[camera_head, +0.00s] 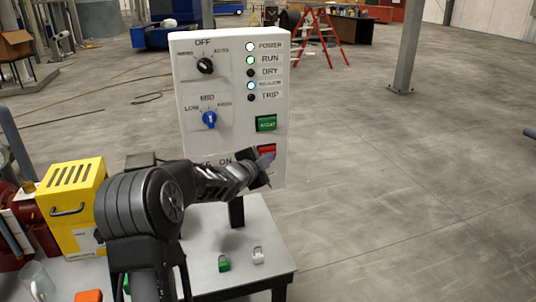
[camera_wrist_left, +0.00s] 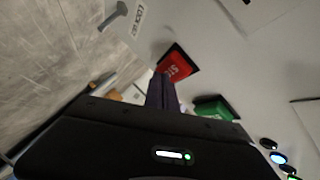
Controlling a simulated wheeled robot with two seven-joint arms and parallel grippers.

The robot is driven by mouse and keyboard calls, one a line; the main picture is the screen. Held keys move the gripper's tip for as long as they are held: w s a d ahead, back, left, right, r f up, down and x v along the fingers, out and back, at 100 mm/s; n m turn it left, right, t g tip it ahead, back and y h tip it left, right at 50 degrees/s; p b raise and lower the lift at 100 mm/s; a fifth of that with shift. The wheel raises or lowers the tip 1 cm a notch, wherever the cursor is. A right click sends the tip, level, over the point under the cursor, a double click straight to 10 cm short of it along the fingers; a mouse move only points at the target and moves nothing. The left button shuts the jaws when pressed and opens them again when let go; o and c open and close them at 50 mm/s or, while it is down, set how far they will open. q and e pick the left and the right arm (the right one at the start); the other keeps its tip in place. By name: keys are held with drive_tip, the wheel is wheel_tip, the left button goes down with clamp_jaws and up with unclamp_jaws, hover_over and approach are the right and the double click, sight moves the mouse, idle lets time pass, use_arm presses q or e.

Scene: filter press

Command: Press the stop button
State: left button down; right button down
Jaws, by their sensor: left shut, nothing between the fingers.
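The red stop button (camera_head: 267,149) is at the lower right of the white control panel (camera_head: 225,85), below the green start button (camera_head: 265,123). My left gripper (camera_head: 264,160) is shut and empty, with its fingertips in front of the lower part of the stop button and partly hiding it. In the left wrist view the red stop button (camera_wrist_left: 178,63) shows its white lettering just beyond the fingertips (camera_wrist_left: 161,80). The green button (camera_wrist_left: 215,108) is beside them. I cannot tell whether the fingertips touch the stop button.
The panel has a black knob (camera_head: 205,66), a blue knob (camera_head: 209,120) and a column of lamps. It stands on a grey table (camera_head: 205,230) with small green and white items. A yellow machine (camera_head: 72,205) is at left. The floor at right is clear.

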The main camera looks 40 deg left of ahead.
use_arm(q)
drive_tip(key=shift+w+a+p, duration=0.25)
drive_tip(key=shift+a+p, duration=0.05)
drive_tip(key=shift+a, duration=0.1)
idle(0.3)
drive_tip(key=shift+s+d+b, duration=0.6)
drive_tip(key=shift+d+b, duration=0.25)
drive_tip(key=shift+b, duration=0.2)
drive_tip(key=s+d+b, duration=0.1)
drive_tip(key=d+b, duration=0.1)
drive_tip(key=s+d+b, duration=0.2)
drive_tip(key=b, duration=0.1)
drive_tip(key=shift+d, duration=0.1)
